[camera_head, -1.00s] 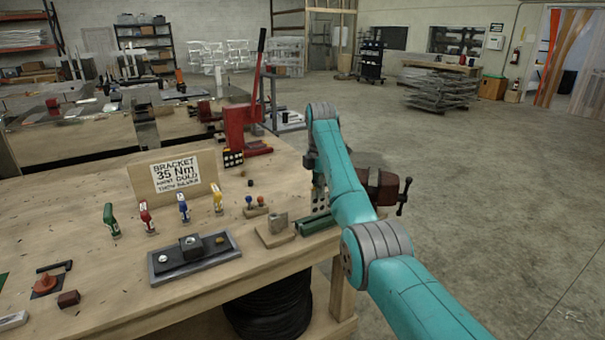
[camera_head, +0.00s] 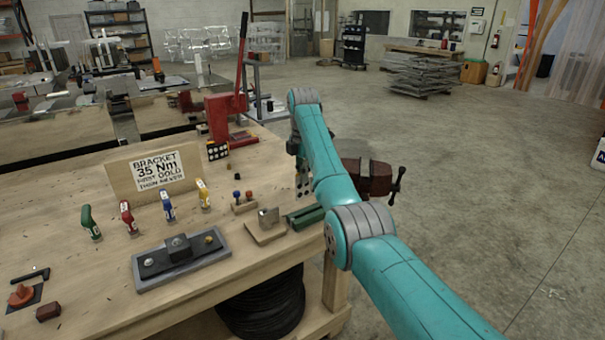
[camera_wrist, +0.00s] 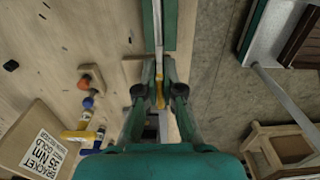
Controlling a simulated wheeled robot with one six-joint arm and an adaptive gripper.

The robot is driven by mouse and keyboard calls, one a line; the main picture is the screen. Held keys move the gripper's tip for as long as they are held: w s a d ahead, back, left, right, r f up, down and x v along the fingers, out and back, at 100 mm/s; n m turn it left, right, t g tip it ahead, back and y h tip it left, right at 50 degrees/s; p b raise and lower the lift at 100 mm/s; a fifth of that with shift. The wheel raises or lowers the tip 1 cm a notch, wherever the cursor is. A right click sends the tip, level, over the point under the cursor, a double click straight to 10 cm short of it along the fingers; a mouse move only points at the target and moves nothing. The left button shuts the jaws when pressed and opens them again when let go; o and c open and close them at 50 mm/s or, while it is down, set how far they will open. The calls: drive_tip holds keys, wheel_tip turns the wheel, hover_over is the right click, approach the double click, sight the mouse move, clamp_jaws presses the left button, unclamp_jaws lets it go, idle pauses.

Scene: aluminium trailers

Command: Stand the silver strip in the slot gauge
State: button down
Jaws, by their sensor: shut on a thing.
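My gripper (camera_wrist: 159,92) points down at the bench, its two dark-tipped fingers close together on a thin pale strip (camera_wrist: 157,25), seen nearly edge-on. The strip runs up the wrist picture over a long green block (camera_wrist: 171,28), which I take for the slot gauge. I cannot tell whether the strip touches the block or sits in a slot. In the head view the green block (camera_head: 305,217) lies near the bench's right edge.
A wooden block with a metal piece (camera_head: 266,229) stands left of the green block. Beside it are two small knobs on a base (camera_head: 243,203), a dark tray (camera_head: 180,259), several coloured handles (camera_head: 168,208) and a sign (camera_head: 158,172). A vise (camera_head: 368,178) is right of my arm.

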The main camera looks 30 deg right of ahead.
sight(303, 189)
drive_tip(key=shift+f, duration=2.45)
drive_tip(key=shift+f, duration=2.1)
drive_tip(key=c, duration=1.2)
unclamp_jaws()
drive_tip(key=shift+c, duration=0.2)
drive_tip(key=shift+r, duration=3.8)
drive_tip(key=shift+s, duration=0.1)
